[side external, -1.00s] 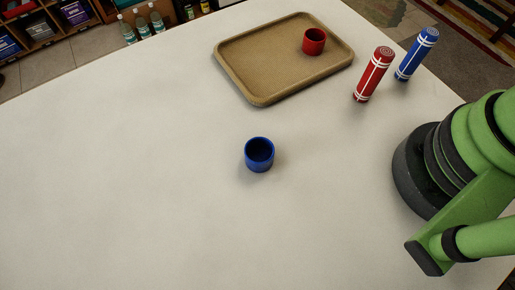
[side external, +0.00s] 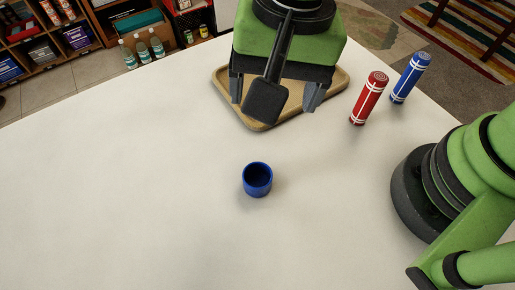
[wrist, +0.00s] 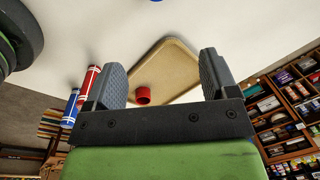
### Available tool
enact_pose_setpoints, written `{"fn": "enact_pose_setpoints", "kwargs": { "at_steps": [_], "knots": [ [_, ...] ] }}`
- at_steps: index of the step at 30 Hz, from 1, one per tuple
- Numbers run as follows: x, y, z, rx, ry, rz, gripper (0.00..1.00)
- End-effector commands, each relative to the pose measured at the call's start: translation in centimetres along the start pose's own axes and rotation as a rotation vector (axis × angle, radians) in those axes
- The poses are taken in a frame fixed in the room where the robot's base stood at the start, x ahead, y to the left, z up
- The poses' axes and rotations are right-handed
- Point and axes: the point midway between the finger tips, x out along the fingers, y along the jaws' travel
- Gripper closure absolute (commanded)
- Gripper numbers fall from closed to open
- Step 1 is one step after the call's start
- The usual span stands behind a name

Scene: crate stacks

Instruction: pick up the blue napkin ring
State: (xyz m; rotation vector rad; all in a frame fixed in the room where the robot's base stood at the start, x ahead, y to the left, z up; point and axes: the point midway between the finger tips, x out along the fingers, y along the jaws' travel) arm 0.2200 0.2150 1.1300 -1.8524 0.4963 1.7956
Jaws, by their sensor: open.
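The blue napkin ring (side external: 257,180) stands upright on the white table, with its open top showing, apart from everything else. In the wrist view only a sliver of the blue ring (wrist: 157,1) shows at the top edge. My gripper (side external: 273,105) is open and empty, in front of the tray in the side view and farther back than the blue ring.
A tan tray (side external: 258,125) lies behind the ring, partly covered by my gripper. A red ring (wrist: 143,96) sits on it, hidden in the side view. Red (side external: 369,98) and blue (side external: 410,77) white-banded cylinders stand right of the tray. The table's left and front are clear.

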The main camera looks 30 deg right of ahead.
Motion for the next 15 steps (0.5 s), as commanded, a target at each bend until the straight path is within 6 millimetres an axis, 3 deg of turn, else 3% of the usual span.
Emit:
{"fn": "enact_pose_setpoints", "kwargs": {
  "at_steps": [3, 6, 15],
  "knots": [
    [3.7, -0.7, 2.5, 0.017, -0.001, 0.067, 0.21],
    [5.3, -0.8, 3.6, 0.033, 0.003, 0.094, 0.21],
    [9.4, -0.4, 4.1, 0.047, 0.006, 0.111, 0.21]
  ]
}}
